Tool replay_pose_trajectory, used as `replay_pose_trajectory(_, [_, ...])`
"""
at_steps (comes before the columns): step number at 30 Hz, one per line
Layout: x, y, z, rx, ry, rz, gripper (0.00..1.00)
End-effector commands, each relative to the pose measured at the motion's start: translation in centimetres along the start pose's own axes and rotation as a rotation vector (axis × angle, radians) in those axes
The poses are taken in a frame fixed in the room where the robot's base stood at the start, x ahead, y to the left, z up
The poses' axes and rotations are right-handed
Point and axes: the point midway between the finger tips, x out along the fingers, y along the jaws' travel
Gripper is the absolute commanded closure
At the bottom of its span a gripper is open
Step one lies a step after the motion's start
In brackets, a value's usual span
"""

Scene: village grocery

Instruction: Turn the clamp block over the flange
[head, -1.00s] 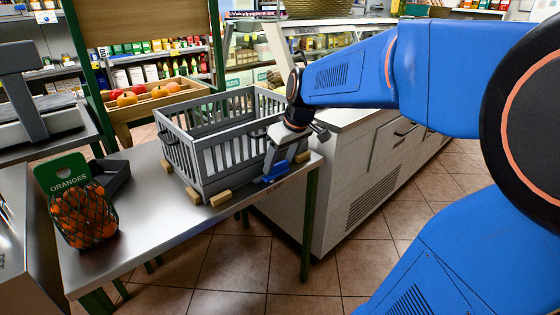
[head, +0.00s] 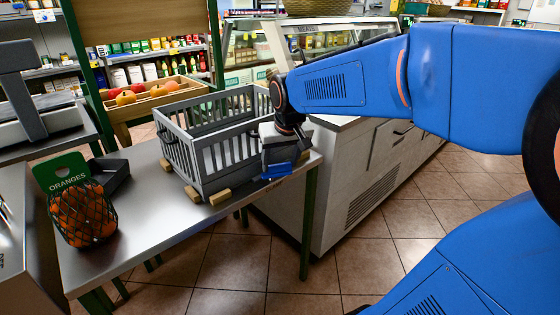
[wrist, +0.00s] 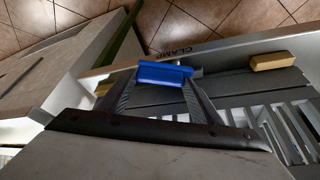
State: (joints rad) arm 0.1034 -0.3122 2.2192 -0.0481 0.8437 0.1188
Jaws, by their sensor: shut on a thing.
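My gripper (head: 277,163) is at the crate's near right corner, shut on the blue clamp block (head: 276,171). In the wrist view the blue clamp block (wrist: 165,73) shows between the two dark fingers of my gripper (wrist: 163,82). The word CLAMP is printed on the table edge beyond it. The grey slatted crate (head: 205,165) stands on wooden blocks on the table. A dark grey ledge along its lower side, likely the flange (wrist: 250,99), passes beside the block in the wrist view. Whether the block overlaps or touches it cannot be told; my fingers hide part of it.
Wooden blocks (head: 220,196) lift the crate off the steel table (head: 150,225). A net of oranges (head: 82,215) and a dark tray (head: 110,175) stand at the table's left. A white counter (head: 345,190) stands close on the right.

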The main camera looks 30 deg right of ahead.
Motion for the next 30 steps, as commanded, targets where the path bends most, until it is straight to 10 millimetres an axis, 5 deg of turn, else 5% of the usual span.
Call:
replay_pose_trajectory(22, [-0.12, -0.08, 0.23, 0.089, 0.0, 0.037, 0.63])
replay_pose_trajectory(23, [-0.12, -0.08, 0.23, 0.089, 0.0, 0.037, 0.36])
replay_pose_trajectory(24, [-0.12, -0.08, 0.23, 0.089, 0.0, 0.037, 0.26])
replay_pose_trajectory(30, [-0.11, -0.08, 0.23, 0.088, 0.0, 0.037, 0.22])
